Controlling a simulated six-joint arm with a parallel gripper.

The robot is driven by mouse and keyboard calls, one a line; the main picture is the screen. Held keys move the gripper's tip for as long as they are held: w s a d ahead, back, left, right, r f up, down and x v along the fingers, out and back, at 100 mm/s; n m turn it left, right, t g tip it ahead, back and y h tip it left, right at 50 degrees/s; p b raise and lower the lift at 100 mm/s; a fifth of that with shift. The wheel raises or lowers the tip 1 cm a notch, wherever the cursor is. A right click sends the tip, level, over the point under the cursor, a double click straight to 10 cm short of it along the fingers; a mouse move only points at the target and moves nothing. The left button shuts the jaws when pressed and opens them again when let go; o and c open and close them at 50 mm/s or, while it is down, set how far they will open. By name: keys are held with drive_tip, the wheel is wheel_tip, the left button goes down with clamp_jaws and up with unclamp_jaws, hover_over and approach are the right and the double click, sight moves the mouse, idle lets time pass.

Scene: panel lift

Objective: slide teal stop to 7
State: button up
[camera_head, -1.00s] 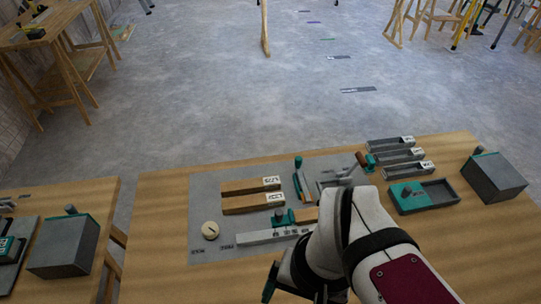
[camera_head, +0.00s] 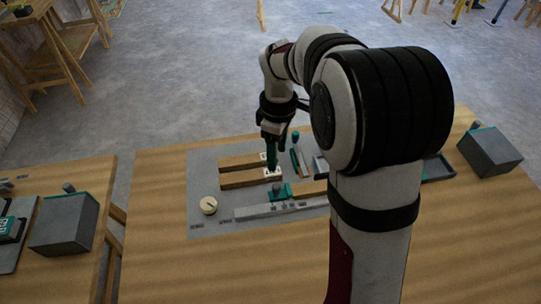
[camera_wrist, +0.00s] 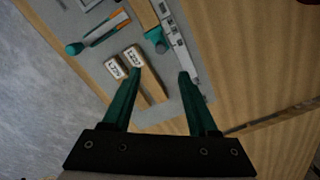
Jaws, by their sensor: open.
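The teal stop (camera_head: 281,193) sits on the grey rail with small marked plates (camera_head: 262,211), near the front of the grey panel. The stop also shows in the wrist view (camera_wrist: 156,38), beside the rail (camera_wrist: 181,50). The digits on the rail are too small to read. My gripper (camera_head: 271,158) is open, with teal fingers pointing down, above the labelled ends of two wooden bars behind the stop. In the wrist view my gripper (camera_wrist: 160,77) shows its fingers apart, with the left fingertip over a bar's white label. The stop is not between them.
The two wooden bars (camera_head: 240,178) lie behind the rail, and a teal-knobbed slider (camera_head: 296,155) stands right of them. A cream dial (camera_head: 208,205) is at the panel's left. A grey box (camera_head: 490,152) stands at right. My arm hides the table's middle right.

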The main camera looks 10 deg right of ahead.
sight(276, 186)
wheel_tip(276, 186, down, 14)
drive_tip(key=shift+f, duration=0.25)
clamp_jaws()
idle(1.3)
